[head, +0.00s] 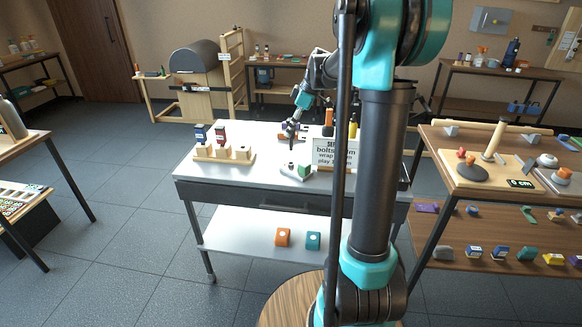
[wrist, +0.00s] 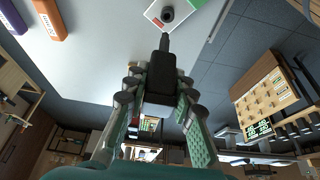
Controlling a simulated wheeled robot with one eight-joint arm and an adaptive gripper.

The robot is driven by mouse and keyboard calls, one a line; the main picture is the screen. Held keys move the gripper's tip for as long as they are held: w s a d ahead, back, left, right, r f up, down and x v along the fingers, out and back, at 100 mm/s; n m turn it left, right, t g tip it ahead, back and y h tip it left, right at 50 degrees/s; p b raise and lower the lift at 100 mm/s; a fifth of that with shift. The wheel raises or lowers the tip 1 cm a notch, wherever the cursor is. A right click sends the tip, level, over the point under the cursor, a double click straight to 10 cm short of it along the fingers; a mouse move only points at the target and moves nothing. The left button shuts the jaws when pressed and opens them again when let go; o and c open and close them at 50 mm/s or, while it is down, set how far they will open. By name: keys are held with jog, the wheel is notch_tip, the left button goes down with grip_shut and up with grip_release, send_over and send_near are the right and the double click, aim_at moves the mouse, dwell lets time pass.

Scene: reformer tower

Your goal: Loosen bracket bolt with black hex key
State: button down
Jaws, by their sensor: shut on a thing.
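In the wrist view my gripper (wrist: 158,88) is shut on the black hex key (wrist: 161,78), gripping its thick black handle. In this view the shaft tip appears short of the bolt; contact cannot be told. In the head view my gripper (head: 291,128) is over the grey-white bench top. A small white fixture with a green block (head: 304,170) sits nearer the bench's front. The key is small and dark there.
A loaded wooden table (head: 478,175) is further right.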

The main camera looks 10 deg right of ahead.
jog(key=m+t, duration=0.1)
jog(key=m, duration=0.1)
jog(key=m+h, duration=0.1)
jog(key=m, duration=0.2)
jog(key=shift+t, duration=0.4)
jog(key=shift+m, duration=0.5)
jog(key=m+h, duration=0.1)
jog(key=m, duration=0.1)
jog(key=m+t+h, duration=0.1)
jog(key=m, duration=0.2)
